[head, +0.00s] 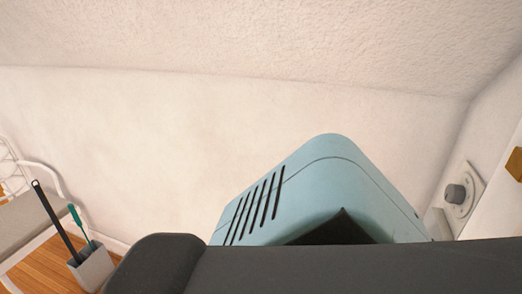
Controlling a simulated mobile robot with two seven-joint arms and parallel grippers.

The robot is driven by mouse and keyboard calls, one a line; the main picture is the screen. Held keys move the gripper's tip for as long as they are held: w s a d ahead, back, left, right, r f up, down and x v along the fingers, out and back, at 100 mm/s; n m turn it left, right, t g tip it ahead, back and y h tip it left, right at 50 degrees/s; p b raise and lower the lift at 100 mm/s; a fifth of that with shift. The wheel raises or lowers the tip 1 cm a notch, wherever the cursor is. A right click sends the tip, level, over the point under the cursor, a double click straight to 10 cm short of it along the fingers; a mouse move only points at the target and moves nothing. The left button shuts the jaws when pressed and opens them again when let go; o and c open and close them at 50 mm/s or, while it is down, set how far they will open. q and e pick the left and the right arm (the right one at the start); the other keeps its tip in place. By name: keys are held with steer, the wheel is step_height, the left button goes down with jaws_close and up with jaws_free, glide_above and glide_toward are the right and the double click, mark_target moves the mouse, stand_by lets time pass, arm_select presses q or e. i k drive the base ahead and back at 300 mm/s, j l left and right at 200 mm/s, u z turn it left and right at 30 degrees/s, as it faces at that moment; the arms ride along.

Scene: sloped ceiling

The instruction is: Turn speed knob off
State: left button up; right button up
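A round grey knob (456,194) sits on a pale round dial with a light plate (468,181) on the right-hand wall. I take it to be the speed knob; no label or mark for its setting can be read. It is small in the view, and nothing covers its face. Neither of my grippers is in view, so their distance from the knob and their opening cannot be seen.
A light blue slotted housing (318,178) and a dark grey slab fill the lower middle; I cannot tell whether they are mine. A wooden block (515,163) shows at the right edge.

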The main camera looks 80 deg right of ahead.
mark_target(455, 194)
steer(key=z, duration=0.45)
steer(key=k+l+z, duration=0.1)
steer(key=z, duration=0.35)
steer(key=l+z, duration=0.15)
steer(key=z, duration=0.25)
steer(key=k+z, duration=0.15)
steer(key=z, duration=2.35)
